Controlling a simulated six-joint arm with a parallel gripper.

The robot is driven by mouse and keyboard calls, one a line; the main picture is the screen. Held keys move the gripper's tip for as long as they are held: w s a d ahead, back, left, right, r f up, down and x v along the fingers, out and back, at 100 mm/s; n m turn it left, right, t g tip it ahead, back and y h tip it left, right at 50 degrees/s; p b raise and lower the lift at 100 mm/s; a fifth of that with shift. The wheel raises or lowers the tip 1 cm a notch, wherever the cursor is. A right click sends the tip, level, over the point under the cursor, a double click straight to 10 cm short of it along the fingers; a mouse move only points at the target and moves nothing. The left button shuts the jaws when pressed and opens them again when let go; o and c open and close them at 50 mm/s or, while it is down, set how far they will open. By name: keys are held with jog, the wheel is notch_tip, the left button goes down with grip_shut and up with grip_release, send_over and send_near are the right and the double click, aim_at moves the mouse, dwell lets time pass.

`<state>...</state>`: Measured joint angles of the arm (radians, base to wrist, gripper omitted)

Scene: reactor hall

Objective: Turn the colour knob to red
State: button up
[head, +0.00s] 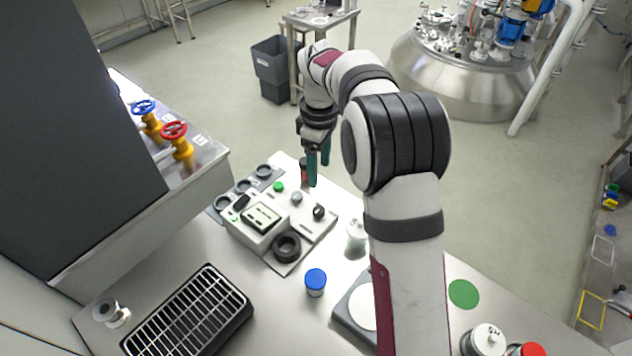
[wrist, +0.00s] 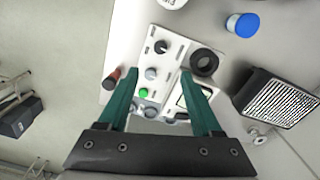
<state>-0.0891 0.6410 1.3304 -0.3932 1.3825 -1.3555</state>
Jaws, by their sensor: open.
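A pale control panel (head: 300,222) lies on the bench, with a black knob (head: 319,211), a grey knob (head: 297,197) and a green button (head: 278,186) in a row. In the wrist view the same row shows the black knob (wrist: 161,46), the grey knob (wrist: 151,73) and the green button (wrist: 143,92). I cannot tell which knob is the colour knob; no colour marks are readable. My gripper (head: 319,170) has teal fingers, open and empty, pointing down above the panel's far side. In the wrist view the grey knob shows between the fingertips (wrist: 159,75). No contact is visible.
A dark red-brown cylinder (head: 304,170) stands close to the fingers. A box with a screen (head: 262,217) and a black ring (head: 287,247) sit at the panel's left and front. A blue-capped jar (head: 315,282), a white bottle (head: 356,236) and a black rack (head: 190,315) stand nearer.

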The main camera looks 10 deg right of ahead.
aim_at(319, 209)
notch_tip(319, 209, down, 14)
jog(key=shift+r, duration=0.1)
grip_shut()
dwell(0.3)
